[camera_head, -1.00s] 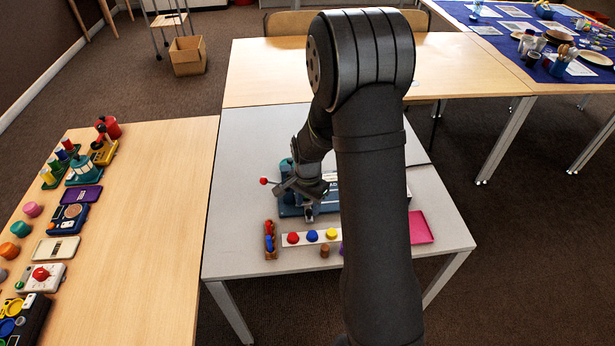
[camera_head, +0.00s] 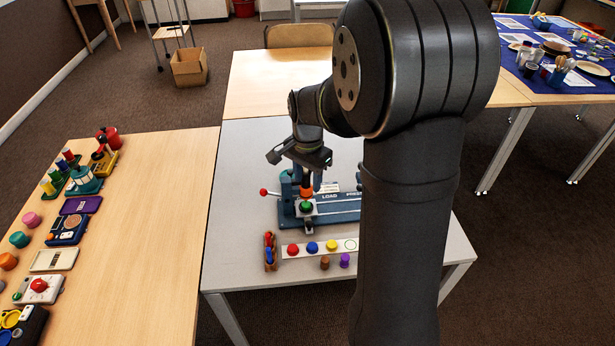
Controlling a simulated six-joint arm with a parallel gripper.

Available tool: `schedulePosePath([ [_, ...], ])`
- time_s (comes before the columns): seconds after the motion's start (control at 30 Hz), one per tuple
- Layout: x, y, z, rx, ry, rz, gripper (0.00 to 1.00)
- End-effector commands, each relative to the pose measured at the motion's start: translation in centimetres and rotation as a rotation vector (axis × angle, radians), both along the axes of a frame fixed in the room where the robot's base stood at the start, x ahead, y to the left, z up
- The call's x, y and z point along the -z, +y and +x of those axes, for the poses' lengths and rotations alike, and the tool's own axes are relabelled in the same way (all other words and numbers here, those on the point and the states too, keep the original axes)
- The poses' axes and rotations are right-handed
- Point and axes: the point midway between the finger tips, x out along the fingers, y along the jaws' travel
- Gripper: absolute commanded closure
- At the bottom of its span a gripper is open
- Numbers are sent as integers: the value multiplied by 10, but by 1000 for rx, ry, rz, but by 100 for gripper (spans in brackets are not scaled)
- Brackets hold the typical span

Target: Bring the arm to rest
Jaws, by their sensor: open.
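My gripper (camera_head: 301,160) is open and hangs above the blue press station on the grey table (camera_head: 238,220). Its jaws hold nothing that I can see. The blue press (camera_head: 337,214) bears the words LOAD and PRESS and has a lever with a red knob (camera_head: 263,191) at its left. An orange piece (camera_head: 306,191) and a green piece (camera_head: 306,206) show at the press just below my gripper. My arm hides the right part of the press and of the grey table.
A white strip (camera_head: 322,247) with red, blue and yellow pieces lies in front of the press, with a wooden rack (camera_head: 270,251) at its left. Brown (camera_head: 325,263) and purple (camera_head: 345,260) pieces stand before it. A wooden table (camera_head: 150,250) with several devices is at left.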

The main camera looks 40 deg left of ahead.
Motion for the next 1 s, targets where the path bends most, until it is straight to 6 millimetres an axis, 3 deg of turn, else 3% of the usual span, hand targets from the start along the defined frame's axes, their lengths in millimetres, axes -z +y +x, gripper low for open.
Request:
schedulePosePath([
  [0.53,9,0,0,0,2,-2,57],
  [0.67,27,0,0,0,2,-3,57],
  [1.0,95,-1,0,0,3,-5,57],
])
